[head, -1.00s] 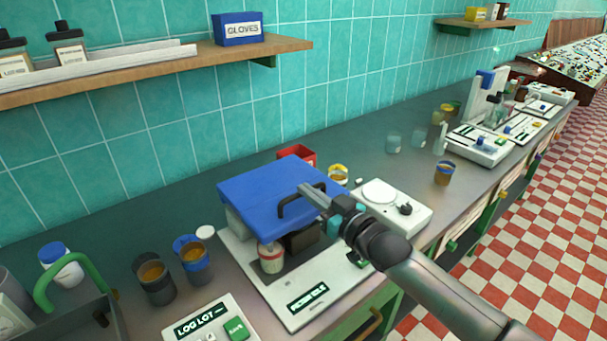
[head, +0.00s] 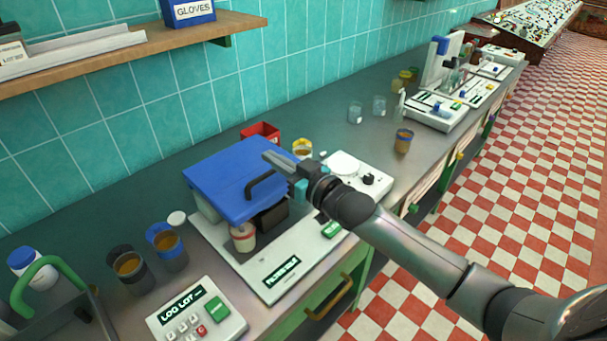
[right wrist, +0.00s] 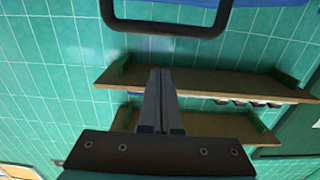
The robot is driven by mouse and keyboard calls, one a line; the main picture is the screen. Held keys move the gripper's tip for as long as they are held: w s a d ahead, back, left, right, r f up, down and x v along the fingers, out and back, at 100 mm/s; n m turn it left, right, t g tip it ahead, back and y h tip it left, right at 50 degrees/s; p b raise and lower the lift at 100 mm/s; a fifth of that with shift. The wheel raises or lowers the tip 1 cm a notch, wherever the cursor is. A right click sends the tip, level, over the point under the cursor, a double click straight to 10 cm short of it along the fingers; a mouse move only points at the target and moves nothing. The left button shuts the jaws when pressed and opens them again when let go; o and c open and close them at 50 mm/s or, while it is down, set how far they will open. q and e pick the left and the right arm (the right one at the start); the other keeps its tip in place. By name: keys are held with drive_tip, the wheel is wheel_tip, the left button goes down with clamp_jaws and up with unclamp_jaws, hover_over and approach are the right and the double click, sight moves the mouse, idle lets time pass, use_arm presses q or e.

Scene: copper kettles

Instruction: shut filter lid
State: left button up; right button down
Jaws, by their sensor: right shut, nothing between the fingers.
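The filter unit has a blue lid (head: 225,172) with a dark bar handle (head: 262,186) near its right side. The lid sits above the white filter base (head: 272,272), and a gap shows at the front between them. In the gap stand a small jar (head: 243,238) with a red and white look and a dark block (head: 272,218). My right gripper (head: 268,158) is shut and empty, over the lid close to the handle; contact cannot be told. In the right wrist view its fingers (right wrist: 159,75) are together, below the handle (right wrist: 165,27) and apart from it in the picture. My left gripper is out of view.
A white round-topped device (head: 345,168), a yellow-rimmed cup (head: 302,149) and a red bin (head: 261,132) stand around the unit. Two amber-filled cups (head: 168,247) (head: 128,268) and a keypad box (head: 195,312) are at the left. A shelf (head: 120,58) overhangs the back left.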

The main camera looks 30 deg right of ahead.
drive_tip(key=f+v, duration=0.1)
drive_tip(key=v, duration=0.8)
drive_tip(key=shift+f, duration=0.35)
drive_tip(key=s+a+f+g+h, duration=0.3)
drive_tip(key=s+a+f+g, duration=0.25)
drive_tip(key=s+f, duration=0.35)
drive_tip(key=s+f+m+g+h, duration=0.1)
drive_tip(key=s+f+g, duration=0.25)
drive_tip(key=s, duration=0.45)
drive_tip(key=s+f+m+g+h, duration=0.15)
drive_tip(key=s+g, duration=0.25)
drive_tip(key=s, duration=0.4)
wheel_tip(320, 180, down, 25)
drive_tip(key=s+g+b, duration=0.1)
drive_tip(key=g+b, duration=0.1)
drive_tip(key=b, duration=0.2)
drive_tip(key=s+d+f+n+b, duration=0.1)
drive_tip(key=s+d+f+b, duration=0.1)
drive_tip(key=s+f, duration=1.4)
drive_tip(key=shift+d+f+g+b, duration=0.3)
drive_tip(key=shift+f+g+b, duration=0.15)
drive_tip(key=shift+f, duration=0.45)
